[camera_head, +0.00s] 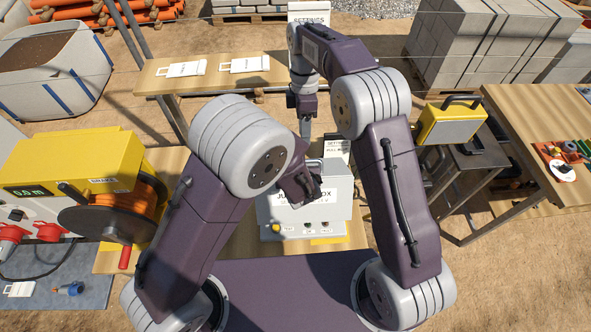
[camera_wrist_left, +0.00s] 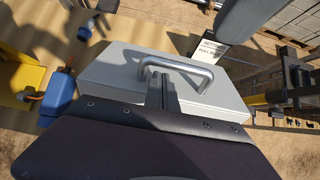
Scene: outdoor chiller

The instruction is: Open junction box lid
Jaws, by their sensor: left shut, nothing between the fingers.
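The junction box (camera_head: 341,203) is a light grey case on the wooden table in the middle of the head view, partly hidden by my left arm. Its lid (camera_wrist_left: 120,65) lies flat and closed in the left wrist view, with a U-shaped metal handle (camera_wrist_left: 185,66) on it. My left gripper (camera_wrist_left: 160,82) is shut and empty, its fingertips at the handle; I cannot tell whether they touch it. In the head view my left gripper (camera_head: 306,192) is over the box. My right gripper (camera_head: 305,128) hangs pointing down behind the box, holding nothing visible; its finger gap cannot be made out.
A yellow cable reel (camera_head: 82,166) stands close on the left. A settings card (camera_head: 337,149) stands behind the box. A yellow work lamp (camera_head: 452,122) and a side table with small parts (camera_head: 562,160) are on the right. A back table (camera_head: 215,78) carries white tags.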

